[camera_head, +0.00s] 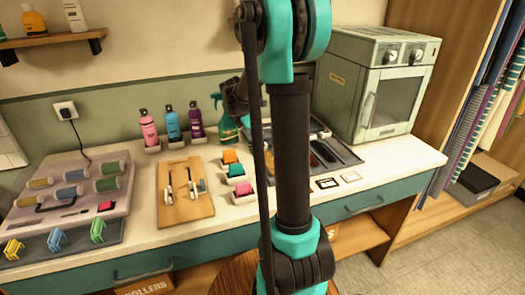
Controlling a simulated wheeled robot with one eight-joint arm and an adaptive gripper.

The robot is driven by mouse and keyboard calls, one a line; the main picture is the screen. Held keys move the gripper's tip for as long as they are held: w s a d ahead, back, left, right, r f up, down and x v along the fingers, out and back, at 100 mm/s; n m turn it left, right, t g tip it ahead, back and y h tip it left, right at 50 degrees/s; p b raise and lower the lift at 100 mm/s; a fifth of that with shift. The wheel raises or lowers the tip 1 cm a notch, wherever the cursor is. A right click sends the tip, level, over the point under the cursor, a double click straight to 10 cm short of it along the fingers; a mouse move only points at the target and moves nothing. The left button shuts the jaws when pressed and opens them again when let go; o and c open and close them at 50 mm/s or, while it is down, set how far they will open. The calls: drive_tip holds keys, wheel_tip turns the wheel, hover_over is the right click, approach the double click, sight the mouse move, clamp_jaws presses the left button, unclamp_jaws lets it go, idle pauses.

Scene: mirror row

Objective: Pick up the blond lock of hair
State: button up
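I cannot make out a blond lock of hair for certain. A small tan shape (269,160) shows at the left part of the grey tray (350,158), just left of my arm's dark upright link, and may be it; it is too small to tell. My arm hides the middle of the tray. A dark part behind my arm (236,96), above the counter near the spray bottle, may be my gripper. Its fingers cannot be made out, nor whether it holds anything.
The white counter (150,237) holds a roller case (70,190), colored clips (55,240), bottles (172,124), a teal spray bottle (227,127), a wooden board (184,207), colored blocks (237,171) and a grey cabinet (378,85). Dark combs (325,152) lie in the tray.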

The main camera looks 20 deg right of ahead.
drive_tip(key=shift+f, duration=0.1)
clamp_jaws()
idle(0.3)
wheel_tip(320, 180, up, 20)
idle(0.5)
